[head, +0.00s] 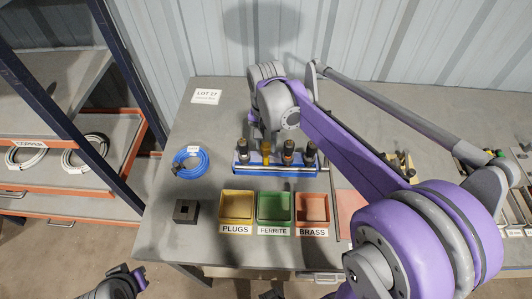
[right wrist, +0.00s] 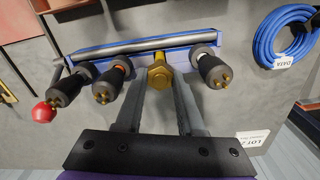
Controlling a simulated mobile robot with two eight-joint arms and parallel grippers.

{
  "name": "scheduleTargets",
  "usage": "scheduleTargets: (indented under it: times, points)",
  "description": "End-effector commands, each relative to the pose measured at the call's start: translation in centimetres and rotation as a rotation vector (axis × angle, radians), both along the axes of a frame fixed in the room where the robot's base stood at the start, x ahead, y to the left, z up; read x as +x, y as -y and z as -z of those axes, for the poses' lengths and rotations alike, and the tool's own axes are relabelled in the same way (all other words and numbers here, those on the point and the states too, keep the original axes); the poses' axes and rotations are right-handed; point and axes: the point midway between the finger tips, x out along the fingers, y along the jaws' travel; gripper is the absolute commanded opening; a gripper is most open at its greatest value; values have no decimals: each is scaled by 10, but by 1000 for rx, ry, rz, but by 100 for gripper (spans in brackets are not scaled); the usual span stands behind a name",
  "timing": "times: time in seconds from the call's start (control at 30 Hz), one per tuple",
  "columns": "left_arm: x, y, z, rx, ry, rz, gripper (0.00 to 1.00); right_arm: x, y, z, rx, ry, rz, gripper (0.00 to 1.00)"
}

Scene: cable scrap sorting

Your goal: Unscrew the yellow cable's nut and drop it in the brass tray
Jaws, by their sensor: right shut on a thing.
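The yellow cable's connector (head: 266,148) stands upright in a blue rack (head: 243,169), second from the left in the head view. Its yellow hex nut (right wrist: 158,76) shows in the right wrist view. My right gripper (right wrist: 160,82) is shut on the nut from above, one finger on each side. The nut is at the rack; I cannot tell how far it is unscrewed. In the head view my right wrist partly hides the contact. The brass tray (head: 326,222) is orange-red, in front of the rack, and looks empty.
The yellow plugs tray (head: 223,207) and green ferrite tray (head: 260,208) stand left of the brass tray. Other dark connectors (right wrist: 213,70) flank the nut closely. A coiled blue cable (head: 187,163) and a dark block (head: 186,211) lie left. My right arm covers the table's right side.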

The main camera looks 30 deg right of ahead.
Motion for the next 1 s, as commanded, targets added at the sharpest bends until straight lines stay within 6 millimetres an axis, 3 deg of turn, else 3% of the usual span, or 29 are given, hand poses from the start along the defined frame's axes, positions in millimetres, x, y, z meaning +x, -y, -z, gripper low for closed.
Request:
scheduleTargets:
  times: [1.0]
  points:
    - [1,0,-2,0,2,0,0,0,0,0,0,-1,-1632,0]
